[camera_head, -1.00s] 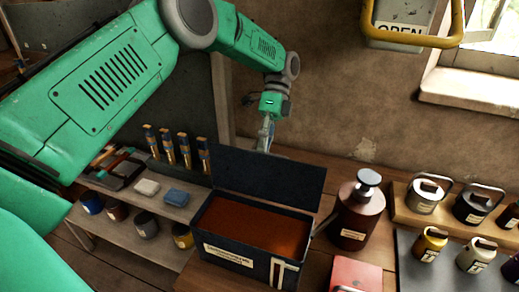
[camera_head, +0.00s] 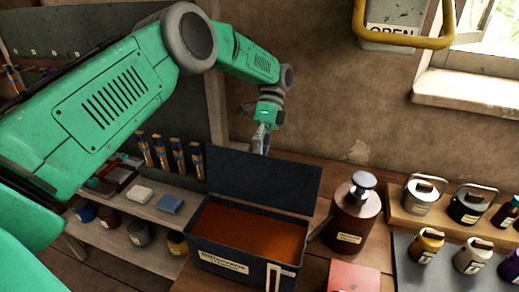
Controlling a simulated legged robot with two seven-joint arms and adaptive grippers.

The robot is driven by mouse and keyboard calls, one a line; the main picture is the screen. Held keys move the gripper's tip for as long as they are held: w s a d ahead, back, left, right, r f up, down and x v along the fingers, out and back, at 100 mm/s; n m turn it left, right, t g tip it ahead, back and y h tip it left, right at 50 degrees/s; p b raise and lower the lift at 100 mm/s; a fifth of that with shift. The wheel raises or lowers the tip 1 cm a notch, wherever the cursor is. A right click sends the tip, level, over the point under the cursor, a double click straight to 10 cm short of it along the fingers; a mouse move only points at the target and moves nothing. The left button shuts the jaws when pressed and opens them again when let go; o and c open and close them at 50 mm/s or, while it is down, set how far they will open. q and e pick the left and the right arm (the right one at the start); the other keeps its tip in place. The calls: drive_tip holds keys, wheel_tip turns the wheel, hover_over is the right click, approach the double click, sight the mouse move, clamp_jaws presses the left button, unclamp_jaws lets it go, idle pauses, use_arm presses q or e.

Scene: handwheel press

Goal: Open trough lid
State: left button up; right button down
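The trough (camera_head: 228,268) is a dark box with a cream label on its front, filled with reddish-brown contents. Its dark lid (camera_head: 262,183) stands upright along the back edge, so the trough is open. My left gripper (camera_head: 261,142) points down just behind the lid's top edge. Its fingertips are partly hidden by the lid, and I cannot tell whether they are open or touching it. My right gripper is out of the picture.
A brown pump bottle (camera_head: 354,218) stands right of the trough, with a red box (camera_head: 352,278) in front. Jars stand on a wooden rack (camera_head: 401,215) and a grey mat (camera_head: 405,268) farther right. A shelf (camera_head: 112,236) with small pots is at the left.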

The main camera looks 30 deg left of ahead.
use_arm(q)
drive_tip(key=shift+w, duration=0.1)
idle(0.4)
wheel_tip(320, 180, up, 10)
idle(0.5)
idle(0.4)
